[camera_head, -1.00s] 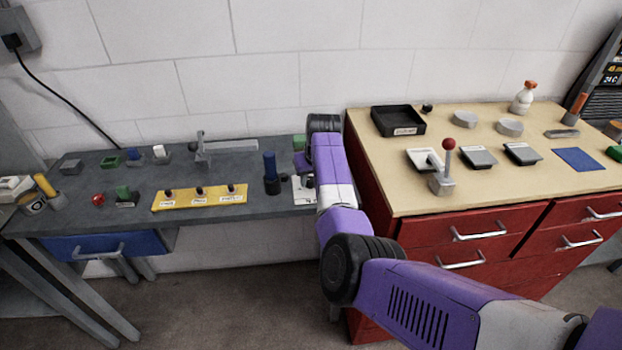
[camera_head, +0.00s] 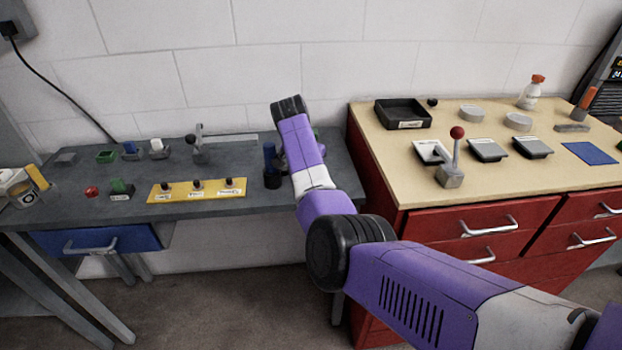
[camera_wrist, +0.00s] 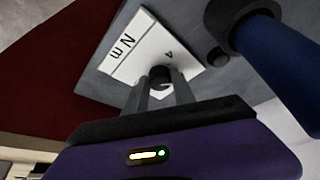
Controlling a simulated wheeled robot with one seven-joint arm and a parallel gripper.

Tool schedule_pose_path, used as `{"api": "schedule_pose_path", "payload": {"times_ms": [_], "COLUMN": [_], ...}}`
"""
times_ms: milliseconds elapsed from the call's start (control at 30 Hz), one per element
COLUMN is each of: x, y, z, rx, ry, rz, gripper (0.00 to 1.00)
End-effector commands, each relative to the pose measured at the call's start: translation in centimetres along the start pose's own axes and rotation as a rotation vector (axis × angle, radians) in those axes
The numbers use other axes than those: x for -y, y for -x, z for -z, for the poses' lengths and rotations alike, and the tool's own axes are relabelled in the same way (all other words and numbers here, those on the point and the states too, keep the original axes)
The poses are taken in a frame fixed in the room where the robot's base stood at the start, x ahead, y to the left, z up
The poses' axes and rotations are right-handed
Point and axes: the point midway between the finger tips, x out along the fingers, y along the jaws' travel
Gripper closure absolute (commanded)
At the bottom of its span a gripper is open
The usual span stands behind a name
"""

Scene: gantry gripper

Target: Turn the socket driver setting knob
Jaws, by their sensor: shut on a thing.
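In the wrist view, the dark round setting knob (camera_wrist: 161,73) sits on a white plate (camera_wrist: 138,47) marked "N m" and "4". My gripper (camera_wrist: 161,84) has its two grey fingers on either side of the knob and is shut on it. The blue-handled socket driver (camera_wrist: 280,60) stands beside the plate, at the right in this view. In the head view, the driver (camera_head: 270,158) stands on the grey bench, just left of my arm. My arm hides the knob, the plate and my fingers there.
The grey bench (camera_head: 330,190) holds a yellow strip (camera_head: 180,196) with several dark knobs, and small coloured switches. A red cabinet (camera_head: 430,225) with a wooden top stands close on the right. A red-ball lever (camera_head: 456,150) rises near its front left corner.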

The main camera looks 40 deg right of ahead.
Motion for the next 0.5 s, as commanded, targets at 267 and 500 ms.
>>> {"api": "schedule_pose_path", "payload": {"times_ms": [267,500], "x": [0.18,0.20], "y": [-0.32,-0.15], "z": [-0.09,-0.01], "rx": [0.001,0.002], "ry": [-0.155,-0.222], "rz": [-0.064,-0.092], "gripper": [1.00,1.00]}}
